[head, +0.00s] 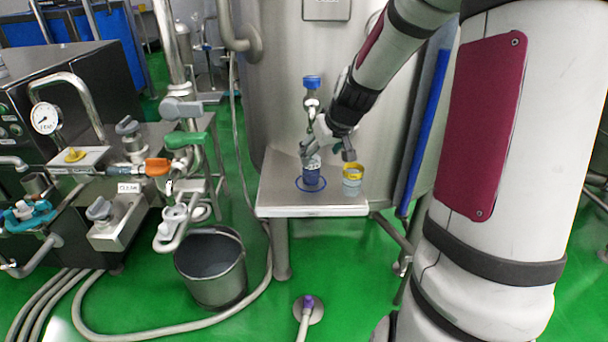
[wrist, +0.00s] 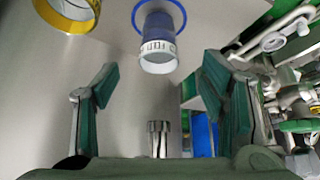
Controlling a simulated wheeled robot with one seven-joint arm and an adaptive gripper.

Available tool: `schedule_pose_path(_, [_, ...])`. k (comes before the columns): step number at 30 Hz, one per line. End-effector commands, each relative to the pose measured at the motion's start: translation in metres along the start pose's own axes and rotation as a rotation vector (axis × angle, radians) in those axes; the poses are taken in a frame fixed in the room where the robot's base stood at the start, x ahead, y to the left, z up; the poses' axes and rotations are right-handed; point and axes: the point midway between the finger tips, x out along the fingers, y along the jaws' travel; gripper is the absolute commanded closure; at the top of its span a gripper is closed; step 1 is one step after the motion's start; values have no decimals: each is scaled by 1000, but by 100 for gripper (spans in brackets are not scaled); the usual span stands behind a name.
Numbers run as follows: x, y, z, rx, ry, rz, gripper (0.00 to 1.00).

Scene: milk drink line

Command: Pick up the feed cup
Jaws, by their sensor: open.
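A blue cup (head: 312,178) with a white printed band stands upright on a steel shelf, inside a blue ring marking. In the wrist view the blue cup (wrist: 158,28) is at the top centre; I cannot read its label surely. A cup with a yellow rim (head: 353,178) stands to its right; its rim also shows in the wrist view (wrist: 68,15) at the top left. My gripper (head: 326,150) is open and empty just above the cups. In the wrist view its fingers (wrist: 160,85) are apart, with the blue cup ahead between their directions.
The steel shelf (head: 285,203) is small, with a large tank (head: 275,110) behind it. A blue-topped valve (head: 312,82) is above the blue cup. A bucket (head: 212,280), hoses and a pipe station with a gauge (head: 45,118) stand to the left.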

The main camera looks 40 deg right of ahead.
Motion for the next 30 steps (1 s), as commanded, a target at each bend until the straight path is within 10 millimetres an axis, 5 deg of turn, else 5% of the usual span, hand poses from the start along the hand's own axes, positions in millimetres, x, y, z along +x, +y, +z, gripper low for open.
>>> schedule_pose_path(7, [48,-1,1,-1,-3,-3,34])
schedule_pose_path(24, [106,1,0,0,-3,-2,34])
schedule_pose_path(30, [112,2,-1,1,0,0,34])
